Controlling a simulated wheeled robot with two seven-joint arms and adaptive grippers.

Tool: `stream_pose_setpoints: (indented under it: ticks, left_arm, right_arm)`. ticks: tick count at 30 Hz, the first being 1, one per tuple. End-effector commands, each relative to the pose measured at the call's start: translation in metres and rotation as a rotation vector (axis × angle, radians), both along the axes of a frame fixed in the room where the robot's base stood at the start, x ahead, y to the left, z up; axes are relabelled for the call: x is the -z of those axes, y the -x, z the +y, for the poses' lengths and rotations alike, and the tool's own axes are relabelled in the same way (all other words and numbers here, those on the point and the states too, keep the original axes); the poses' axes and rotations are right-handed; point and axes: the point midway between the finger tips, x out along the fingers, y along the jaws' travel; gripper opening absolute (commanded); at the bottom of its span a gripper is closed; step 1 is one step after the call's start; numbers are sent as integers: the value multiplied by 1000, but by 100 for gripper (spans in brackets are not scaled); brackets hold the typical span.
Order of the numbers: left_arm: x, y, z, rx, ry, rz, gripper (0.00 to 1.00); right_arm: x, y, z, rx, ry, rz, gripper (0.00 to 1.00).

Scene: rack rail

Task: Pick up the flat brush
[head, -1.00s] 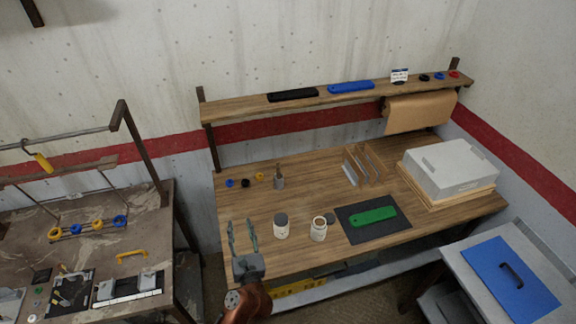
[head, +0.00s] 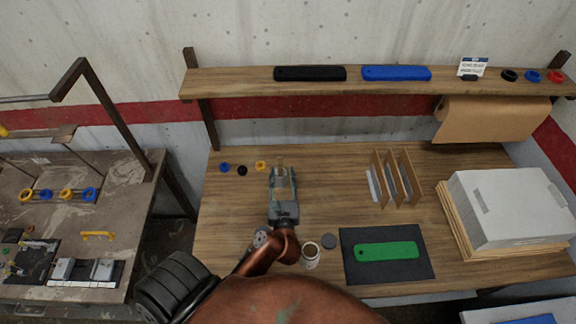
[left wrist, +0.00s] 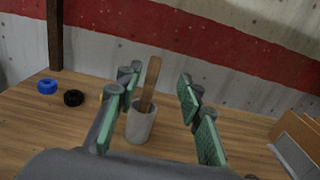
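The brush shows as a flat wooden handle (left wrist: 151,80) standing up, slightly tilted, out of a grey cup (left wrist: 140,122) in the left wrist view. Its bristle end is hidden inside the cup. In the head view only the handle's top (head: 280,162) shows clearly, between the fingers. My left gripper (head: 283,178) is open and points at the cup from the front. In the left wrist view its fingers stand to either side of the handle, with clear gaps, and hold nothing. The handle appears nearer the left finger. My right gripper is not in view.
Blue, black and yellow rings (head: 261,166) lie left of the cup. Upright dividers (head: 390,178), a dark mat (head: 423,272) with a green piece (head: 387,251), and a white box (head: 508,205) are to the right.

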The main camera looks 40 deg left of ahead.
Motion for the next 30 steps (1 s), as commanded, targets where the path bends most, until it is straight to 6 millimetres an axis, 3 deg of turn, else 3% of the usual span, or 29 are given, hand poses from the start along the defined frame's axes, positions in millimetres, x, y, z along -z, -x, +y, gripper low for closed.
stream_pose_setpoints:
  ticks: [7, 16, 26, 30]
  left_arm:
    - [-2, -19, 18, -1, -2, -1, 35]
    - [0, -47, 48, -2, -2, -1, 35]
    - [1, -51, 52, -2, 1, 1, 34]
    - [1, -51, 52, -2, 1, 1, 24]
  right_arm:
    - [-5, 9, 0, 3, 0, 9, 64]
    - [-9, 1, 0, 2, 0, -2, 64]
    - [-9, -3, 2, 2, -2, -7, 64]
    - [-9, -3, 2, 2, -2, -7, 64]
